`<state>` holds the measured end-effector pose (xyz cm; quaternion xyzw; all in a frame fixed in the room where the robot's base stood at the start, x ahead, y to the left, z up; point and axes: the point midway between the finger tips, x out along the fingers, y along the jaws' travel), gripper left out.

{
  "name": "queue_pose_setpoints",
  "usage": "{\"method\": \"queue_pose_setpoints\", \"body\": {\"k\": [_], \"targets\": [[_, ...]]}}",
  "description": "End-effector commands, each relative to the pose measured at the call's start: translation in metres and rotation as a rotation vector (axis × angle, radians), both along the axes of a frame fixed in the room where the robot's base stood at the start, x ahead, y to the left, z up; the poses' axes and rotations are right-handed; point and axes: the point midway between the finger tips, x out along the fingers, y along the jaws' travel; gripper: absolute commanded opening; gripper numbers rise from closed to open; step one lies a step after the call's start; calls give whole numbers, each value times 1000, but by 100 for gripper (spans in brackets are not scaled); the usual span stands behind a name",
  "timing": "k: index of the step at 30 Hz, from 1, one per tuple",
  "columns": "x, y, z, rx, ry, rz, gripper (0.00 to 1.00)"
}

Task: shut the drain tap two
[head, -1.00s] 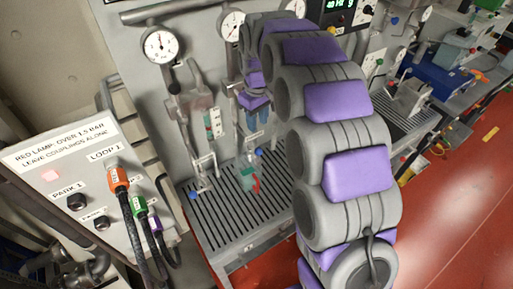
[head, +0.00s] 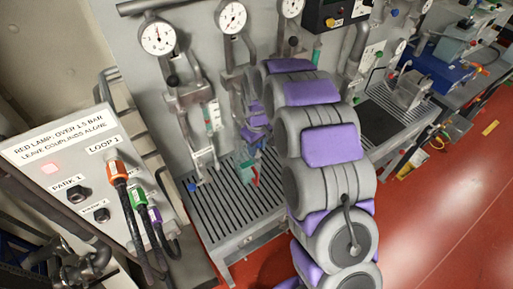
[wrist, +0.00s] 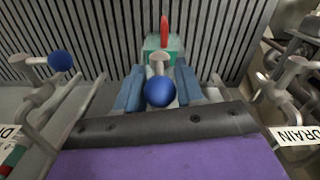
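In the wrist view a drain tap with a metal lever and a blue ball knob (wrist: 159,92) sits between the two blue fingers of my gripper (wrist: 160,84). The fingers stand apart on either side of it, and I see no firm grip on the knob. Its label is hidden, so I cannot read its number. In the head view my gripper (head: 254,135) is low in front of the panel, partly hidden by my arm. Another tap with a blue knob (wrist: 61,61) is to the left, and a metal lever (wrist: 293,66) is to the right beside a DRAIN label.
A teal container with a red handle (wrist: 164,46) stands on the slatted tray just beyond my fingers; it also shows in the head view (head: 245,170). Gauges (head: 157,35) line the panel above. A coupling box (head: 88,165) with hoses stands at left.

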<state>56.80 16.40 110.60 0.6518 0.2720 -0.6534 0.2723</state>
Motion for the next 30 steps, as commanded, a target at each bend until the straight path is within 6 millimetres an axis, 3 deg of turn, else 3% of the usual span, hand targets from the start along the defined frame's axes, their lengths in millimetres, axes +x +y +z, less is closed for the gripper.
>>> {"method": "queue_pose_setpoints", "body": {"k": [13, 24, 30], "targets": [[0, 1, -10, -1, -2, 0, 37], [0, 1, -10, -1, -1, 0, 2], [0, 1, -11, -1, -1, 0, 0]]}}
